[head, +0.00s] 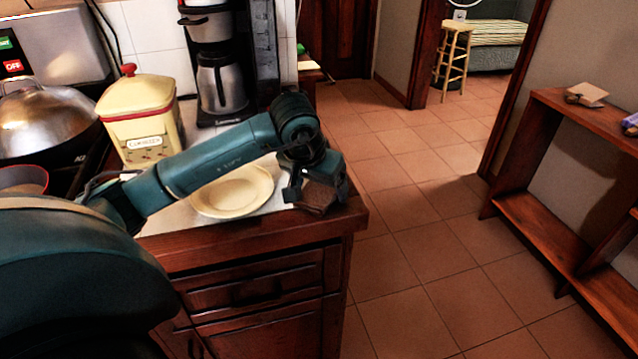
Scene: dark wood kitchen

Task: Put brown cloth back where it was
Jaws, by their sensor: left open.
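The brown cloth (318,200) is a small dark bundle on the counter's front right corner in the head view. My left gripper (316,189) points down at the cloth, its fingers open on either side of it. The gripper hides the cloth's upper part. I cannot tell whether the fingers touch it. My right gripper is not in view.
A cream plate (232,192) lies on the counter just left of the cloth. A cream canister (140,115), a coffee maker (222,80) and a lidded pan (40,120) stand farther back. A wooden shelf (545,225) stands right; tiled floor lies open between.

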